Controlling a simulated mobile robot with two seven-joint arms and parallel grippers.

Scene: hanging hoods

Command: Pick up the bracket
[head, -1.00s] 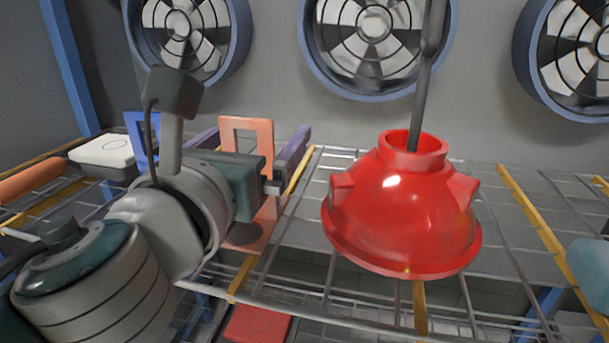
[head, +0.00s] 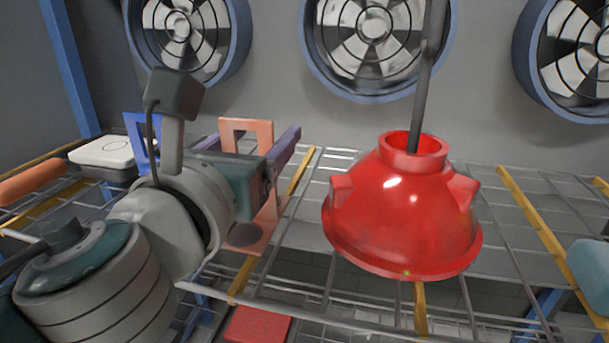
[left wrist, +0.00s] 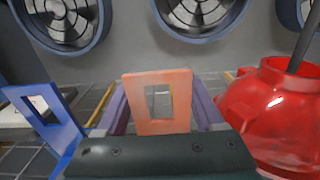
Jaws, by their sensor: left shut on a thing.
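The orange bracket (head: 265,130) stands on the wire shelf, with an upright plate that has a rectangular opening and a flat foot with a round hole. It also shows in the left wrist view (left wrist: 181,82), straight ahead. My left gripper (head: 262,143) has purple fingers and is shut on the bracket's upright plate, one finger on each side. The gripper body hides part of the bracket in the head view. A blue bracket (left wrist: 40,112) of similar shape stands to the left. My right gripper is not in view.
A large red hood (head: 400,210) hangs from a dark rod close to the right of the gripper. A white box (head: 104,152) lies at the left. A red block (head: 257,325) is below the front edge. Fans line the back wall.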

